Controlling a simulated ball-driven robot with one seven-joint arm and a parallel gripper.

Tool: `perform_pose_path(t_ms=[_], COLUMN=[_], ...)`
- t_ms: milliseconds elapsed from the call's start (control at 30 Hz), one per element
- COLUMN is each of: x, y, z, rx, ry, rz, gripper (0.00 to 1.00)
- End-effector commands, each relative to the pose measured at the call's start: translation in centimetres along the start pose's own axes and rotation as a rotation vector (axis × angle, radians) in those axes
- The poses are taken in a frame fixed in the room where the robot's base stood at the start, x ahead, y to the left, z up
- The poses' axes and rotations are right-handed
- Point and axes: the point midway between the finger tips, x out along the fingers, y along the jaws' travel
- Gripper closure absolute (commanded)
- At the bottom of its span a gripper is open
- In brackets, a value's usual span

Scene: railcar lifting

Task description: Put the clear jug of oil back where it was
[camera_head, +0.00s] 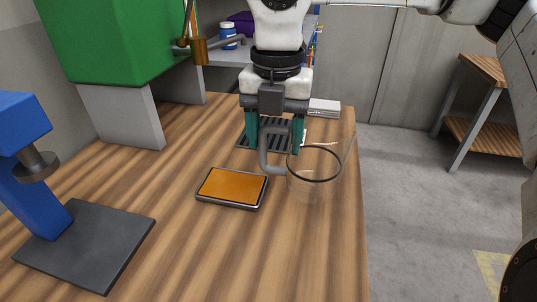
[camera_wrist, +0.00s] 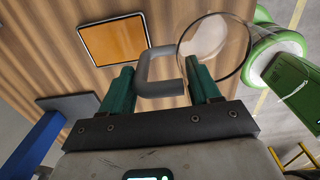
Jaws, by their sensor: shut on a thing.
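The clear jug (camera_head: 314,188) has a dark rim and a grey handle (camera_head: 264,158). It looks upright over the right part of the wooden worktop, near its right edge. I cannot tell whether its base touches the wood. My gripper (camera_head: 275,148) points down, its teal fingers on either side of the handle, and is shut on it. In the wrist view the jug (camera_wrist: 214,50) lies at the upper right, with the handle between the fingers. The jug looks see-through, and I cannot make out any oil in it.
An orange-topped flat tray (camera_head: 232,187) lies left of the jug. A dark slotted plate (camera_head: 245,142) is behind my gripper. A blue stand with a dark base (camera_head: 90,245) is at front left, below a green machine (camera_head: 105,40). The front middle worktop is clear.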

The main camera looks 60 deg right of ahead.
Motion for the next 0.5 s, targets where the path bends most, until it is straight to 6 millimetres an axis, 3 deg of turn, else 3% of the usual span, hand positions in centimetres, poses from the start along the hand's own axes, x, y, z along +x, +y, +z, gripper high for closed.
perform_pose_path(t_ms=[233, 400, 500], x=[1.4, 3.9, 4.3], y=[1.2, 1.1, 1.1], z=[0.0, -0.1, 0.0], rx=[-0.001, -0.001, 0.0], ry=[0.001, 0.002, 0.0], rz=[0.0, 0.0, 0.001], gripper=[0.86, 0.86, 0.86])
